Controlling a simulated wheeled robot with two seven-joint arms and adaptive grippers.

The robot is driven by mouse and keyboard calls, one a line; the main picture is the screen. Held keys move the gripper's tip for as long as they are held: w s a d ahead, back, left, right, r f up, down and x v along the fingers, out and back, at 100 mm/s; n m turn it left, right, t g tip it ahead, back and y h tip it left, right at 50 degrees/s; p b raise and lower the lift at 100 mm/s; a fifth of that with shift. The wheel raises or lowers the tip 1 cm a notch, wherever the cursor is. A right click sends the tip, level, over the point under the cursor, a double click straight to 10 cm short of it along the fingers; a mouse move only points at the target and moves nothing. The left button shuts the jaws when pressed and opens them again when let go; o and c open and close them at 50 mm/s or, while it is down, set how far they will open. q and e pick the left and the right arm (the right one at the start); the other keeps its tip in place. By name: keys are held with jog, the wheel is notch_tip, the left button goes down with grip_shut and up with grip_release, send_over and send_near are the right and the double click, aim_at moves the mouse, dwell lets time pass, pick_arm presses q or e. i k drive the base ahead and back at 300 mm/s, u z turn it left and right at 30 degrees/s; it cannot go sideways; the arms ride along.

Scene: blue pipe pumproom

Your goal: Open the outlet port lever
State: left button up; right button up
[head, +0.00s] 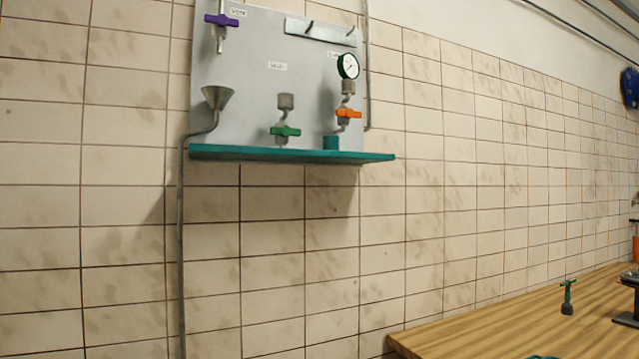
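A grey panel (240,75) on the tiled wall carries three small levers. A purple lever (221,20) sits at the upper left on a short vertical pipe. A green lever (286,132) sits low in the middle. An orange lever (349,114) sits at the right, under a round gauge (348,66). All three look roughly crosswise to their pipes. The small labels are too blurred to read surely, and the one by the gauge is partly hidden, so I cannot tell which lever is the outlet port's. Neither of my grippers is in view.
A teal shelf (270,153) juts out under the panel. A funnel (217,97) leads to a grey pipe (181,240) running down the wall. A wooden table (500,328) at the lower right holds a green-handled item (568,296).

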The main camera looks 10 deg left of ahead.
aim_at(349, 113)
jog(key=z, duration=0.05)
jog(key=k, duration=0.45)
jog(key=z, duration=0.55)
jog(key=i, duration=1.45)
jog(key=u, duration=0.4)
jog(key=i, duration=0.95)
jog(key=u, duration=0.6)
